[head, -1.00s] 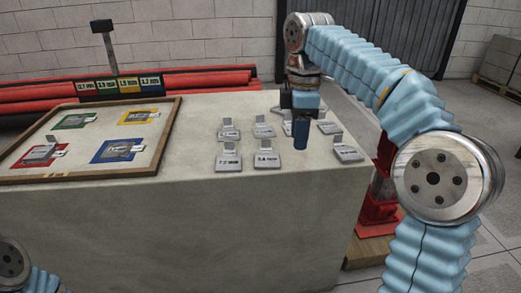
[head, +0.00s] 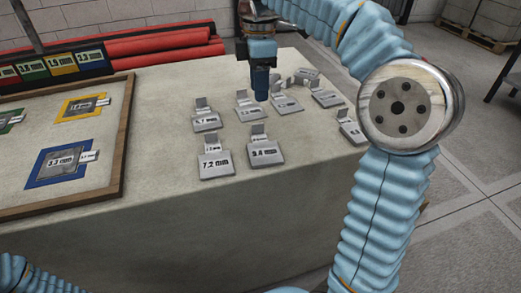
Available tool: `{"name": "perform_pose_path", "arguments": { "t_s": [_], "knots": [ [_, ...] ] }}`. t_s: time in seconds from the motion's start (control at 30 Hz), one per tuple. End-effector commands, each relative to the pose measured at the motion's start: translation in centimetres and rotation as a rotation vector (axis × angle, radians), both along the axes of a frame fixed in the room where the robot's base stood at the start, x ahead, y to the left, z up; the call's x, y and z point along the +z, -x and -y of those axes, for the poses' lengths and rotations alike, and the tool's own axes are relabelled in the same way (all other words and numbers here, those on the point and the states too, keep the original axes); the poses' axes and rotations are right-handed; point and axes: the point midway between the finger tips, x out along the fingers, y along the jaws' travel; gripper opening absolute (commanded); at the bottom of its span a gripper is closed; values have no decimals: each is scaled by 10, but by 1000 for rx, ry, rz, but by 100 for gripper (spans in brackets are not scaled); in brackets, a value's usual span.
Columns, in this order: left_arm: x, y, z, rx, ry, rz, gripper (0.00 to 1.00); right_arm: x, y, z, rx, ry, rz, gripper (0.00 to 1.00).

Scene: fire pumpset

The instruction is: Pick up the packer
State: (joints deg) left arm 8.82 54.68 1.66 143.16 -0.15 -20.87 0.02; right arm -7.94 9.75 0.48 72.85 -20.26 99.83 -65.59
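Several grey packers with upright label tabs stand or lie on the pale block's top. The nearest are one marked 7.2 mm (head: 216,168) and one (head: 265,155) that seems to read 3.4 mm. Behind them are a packer at the left (head: 206,123), one in the middle (head: 249,114), one beside the gripper (head: 287,105) and one at the right (head: 327,99). My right gripper (head: 261,97) points down over the rear packers, between the middle two. Its fingers line up in this view, so I cannot see a gap or anything held. My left gripper is out of view.
A wood-framed board (head: 122,150) at the left has yellow, blue and green outlines with grey packers in them. Red pipes (head: 160,45) lie behind the block (head: 180,215). The block's front strip is clear. A pallet (head: 470,33) stands far right.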

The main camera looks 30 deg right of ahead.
Motion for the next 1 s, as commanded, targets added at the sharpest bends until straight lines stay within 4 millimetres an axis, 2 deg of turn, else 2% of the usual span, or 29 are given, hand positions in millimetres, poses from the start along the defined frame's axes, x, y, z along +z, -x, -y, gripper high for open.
{"name": "perform_pose_path", "arguments": {
  "t_s": [0.03, 0.1, 0.33, 0.6, 0.9, 1.0],
  "knots": [
    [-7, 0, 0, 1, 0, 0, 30, -14, 1, 0, 0, 0, -2, 35],
    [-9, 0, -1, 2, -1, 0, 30, -26, 0, 0, 0, 0, -2, 35],
    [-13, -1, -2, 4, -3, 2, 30, -45, 1, -1, -1, 0, -1, 35],
    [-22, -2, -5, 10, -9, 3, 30, -86, 1, -5, -1, -1, -2, 35],
    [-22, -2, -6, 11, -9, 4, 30, -91, 1, -5, -1, -1, -1, 35],
    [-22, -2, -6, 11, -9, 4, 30, -91, 1, -5, -1, -1, 0, 20]
  ]
}}
